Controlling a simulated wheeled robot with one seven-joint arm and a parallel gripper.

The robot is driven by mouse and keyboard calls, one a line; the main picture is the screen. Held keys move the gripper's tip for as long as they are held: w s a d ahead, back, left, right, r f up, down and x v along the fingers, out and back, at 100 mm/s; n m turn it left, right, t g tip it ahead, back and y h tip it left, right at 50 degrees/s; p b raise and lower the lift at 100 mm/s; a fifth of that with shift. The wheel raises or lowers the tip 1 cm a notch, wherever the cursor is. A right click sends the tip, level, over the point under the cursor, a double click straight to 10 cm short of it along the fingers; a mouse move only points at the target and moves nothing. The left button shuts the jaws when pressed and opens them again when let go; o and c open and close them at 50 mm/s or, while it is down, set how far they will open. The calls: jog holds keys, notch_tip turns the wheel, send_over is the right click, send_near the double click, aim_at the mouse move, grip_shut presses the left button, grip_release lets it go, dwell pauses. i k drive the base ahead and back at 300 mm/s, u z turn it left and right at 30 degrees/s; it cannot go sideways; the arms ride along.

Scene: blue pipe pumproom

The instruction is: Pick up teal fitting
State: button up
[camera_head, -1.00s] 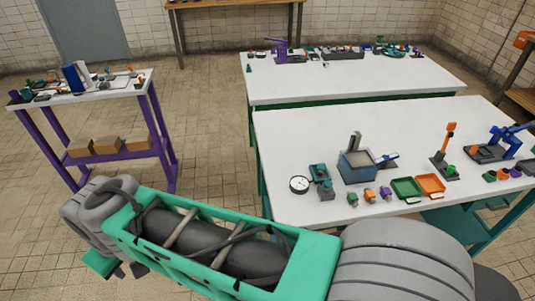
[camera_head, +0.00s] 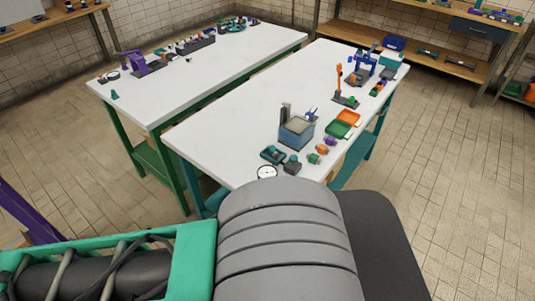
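I cannot tell for sure which piece is the teal fitting. A small teal-green fitting (camera_head: 314,158) lies near the front end of the near white table (camera_head: 215,140), beside an orange fitting (camera_head: 322,149) and a purple fitting (camera_head: 330,140). Another small teal piece (camera_head: 114,95) stands alone at the left end of the far white table (camera_head: 190,80). My arm crosses the bottom of the view, in front of the near table's end. My gripper is out of view.
On the near table are a dial gauge (camera_head: 267,172), a teal vise (camera_head: 272,155), a blue-grey tank (camera_head: 297,132), a green tray (camera_head: 336,129) and an orange tray (camera_head: 349,117). Tiled floor is free at the right (camera_head: 460,170). A wooden shelf (camera_head: 430,55) stands behind.

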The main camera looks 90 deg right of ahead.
aim_at(272, 150)
jog(key=z, duration=0.6)
jog(key=i, duration=0.65)
jog(key=z, duration=1.3)
jog(key=i, duration=0.45)
jog(key=z, duration=0.35)
